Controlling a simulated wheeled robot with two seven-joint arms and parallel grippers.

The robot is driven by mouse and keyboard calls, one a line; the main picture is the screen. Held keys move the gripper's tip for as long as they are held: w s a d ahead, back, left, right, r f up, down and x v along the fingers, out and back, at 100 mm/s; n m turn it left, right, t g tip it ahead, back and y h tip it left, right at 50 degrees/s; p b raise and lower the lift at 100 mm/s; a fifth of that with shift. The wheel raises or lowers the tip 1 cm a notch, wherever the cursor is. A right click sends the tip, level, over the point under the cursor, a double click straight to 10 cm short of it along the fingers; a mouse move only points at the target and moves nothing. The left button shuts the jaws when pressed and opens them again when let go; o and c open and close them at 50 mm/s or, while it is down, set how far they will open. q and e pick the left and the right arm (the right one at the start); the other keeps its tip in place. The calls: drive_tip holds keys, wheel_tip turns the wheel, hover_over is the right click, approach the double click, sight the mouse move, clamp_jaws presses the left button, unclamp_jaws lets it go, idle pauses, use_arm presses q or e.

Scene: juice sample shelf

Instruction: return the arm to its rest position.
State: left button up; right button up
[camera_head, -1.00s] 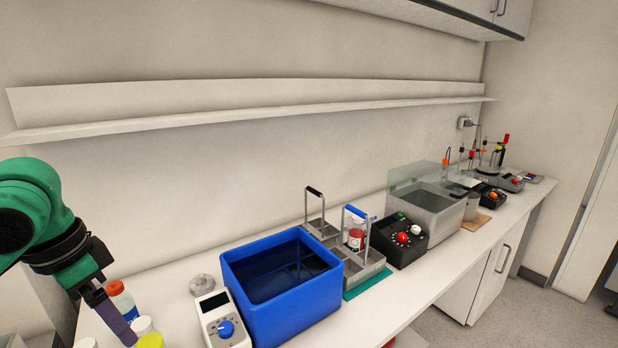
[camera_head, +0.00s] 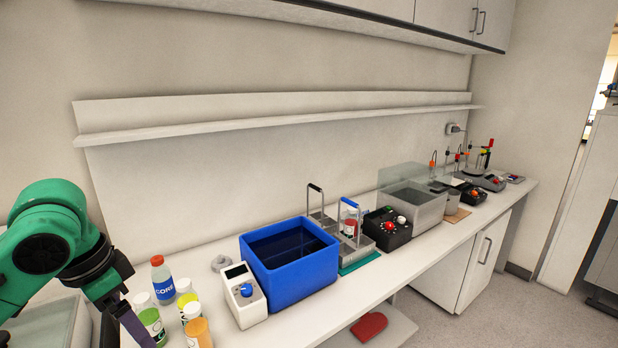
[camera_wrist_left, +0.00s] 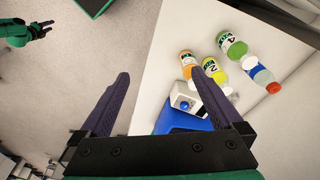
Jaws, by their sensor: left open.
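My left arm comes in from the left in the head view, and its gripper (camera_head: 138,328) hangs low near the bottles. In the left wrist view the two dark fingers (camera_wrist_left: 160,82) are spread apart with nothing between them. Beside them on the counter stand a clear bottle with a red cap and blue label (camera_head: 162,280), a green-labelled bottle (camera_head: 152,322), a yellow one (camera_head: 192,316) and an orange one (camera_head: 199,334). My right gripper (camera_wrist_left: 44,28) shows small at the upper left of the left wrist view, too small to judge its jaws.
A white device with a blue knob (camera_head: 245,296) and a blue water bath (camera_head: 292,277) stand right of the bottles. A metal rack (camera_head: 350,251), a black control box (camera_head: 387,232) and a grey bath (camera_head: 415,212) follow. An empty wall shelf (camera_head: 280,117) runs above.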

use_arm(q)
drive_tip(key=w+d+f, duration=0.5)
drive_tip(key=f, duration=0.5)
drive_tip(key=s+d+f+t+h, duration=0.1)
drive_tip(key=s+d+f, duration=0.1)
drive_tip(key=f, duration=0.3)
drive_tip(key=s+d+f+t+h, duration=0.1)
drive_tip(key=s+d+f, duration=0.15)
drive_tip(key=f, duration=0.35)
drive_tip(key=s+a+f+n+y, duration=0.3)
drive_tip(key=s+f+n, duration=0.1)
drive_tip(key=s+f, duration=0.35)
drive_tip(key=s+f+g+b, duration=0.1)
drive_tip(key=s+f+b, duration=0.2)
drive_tip(key=f, duration=1.3)
drive_tip(key=s+f+g+b, duration=0.15)
drive_tip(key=f+b, duration=0.25)
drive_tip(key=f, duration=1.3)
drive_tip(key=s+a+f+b, duration=0.3)
drive_tip(key=s+f, duration=1)
drive_tip(key=s, duration=0.2)
drive_tip(key=shift+f, duration=0.3)
use_arm(e)
wheel_tip(320, 180, down, 10)
drive_tip(key=w, duration=0.2)
drive_tip(key=shift+w, duration=0.15)
